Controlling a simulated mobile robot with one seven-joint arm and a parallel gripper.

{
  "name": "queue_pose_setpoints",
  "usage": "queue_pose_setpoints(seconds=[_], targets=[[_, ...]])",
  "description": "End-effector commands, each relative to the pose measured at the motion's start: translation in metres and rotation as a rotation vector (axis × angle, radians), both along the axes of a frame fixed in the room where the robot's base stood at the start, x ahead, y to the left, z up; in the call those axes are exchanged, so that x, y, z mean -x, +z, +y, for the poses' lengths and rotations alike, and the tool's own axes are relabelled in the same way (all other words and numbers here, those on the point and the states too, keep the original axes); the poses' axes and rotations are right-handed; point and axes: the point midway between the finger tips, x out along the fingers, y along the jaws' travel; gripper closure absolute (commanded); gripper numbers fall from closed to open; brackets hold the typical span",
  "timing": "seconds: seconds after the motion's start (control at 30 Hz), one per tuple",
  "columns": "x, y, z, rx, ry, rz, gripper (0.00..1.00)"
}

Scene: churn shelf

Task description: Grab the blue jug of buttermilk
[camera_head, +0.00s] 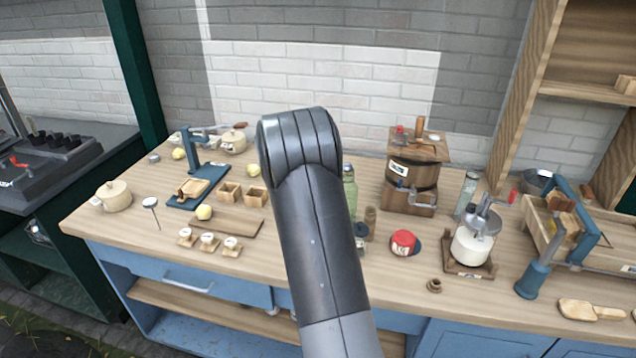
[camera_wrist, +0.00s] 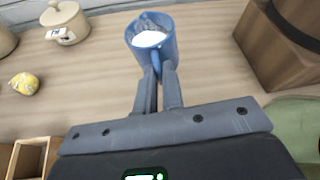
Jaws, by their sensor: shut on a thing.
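The blue jug (camera_wrist: 168,55) shows in the wrist view at the top middle, with white contents inside. My gripper (camera_wrist: 160,75) is shut on it, with both fingers closed at the jug's near side, where its handle seems to be. The fingers partly cover that side. In the head view my arm hides the jug and the gripper. I cannot tell whether the jug touches the table.
A wooden churn (camera_head: 412,180) stands right of my arm; a green bottle (camera_head: 350,190) is close beside the arm. A lidded pot (camera_wrist: 66,22) and yellow lump (camera_wrist: 24,84) are left of the jug. Small wooden boxes (camera_head: 229,191) stand farther left on the table (camera_head: 330,262).

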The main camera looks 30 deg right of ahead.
Motion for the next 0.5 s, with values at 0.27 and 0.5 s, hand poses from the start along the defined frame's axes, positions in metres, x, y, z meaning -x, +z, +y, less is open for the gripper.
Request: queue_pose_setpoints(seconds=[0.27, 0.5], targets=[[-0.001, 0.026, 0.000, 0.001, 0.001, -0.004, 1.00], [0.000, 0.037, 0.000, 0.000, 0.001, -0.001, 1.00]])
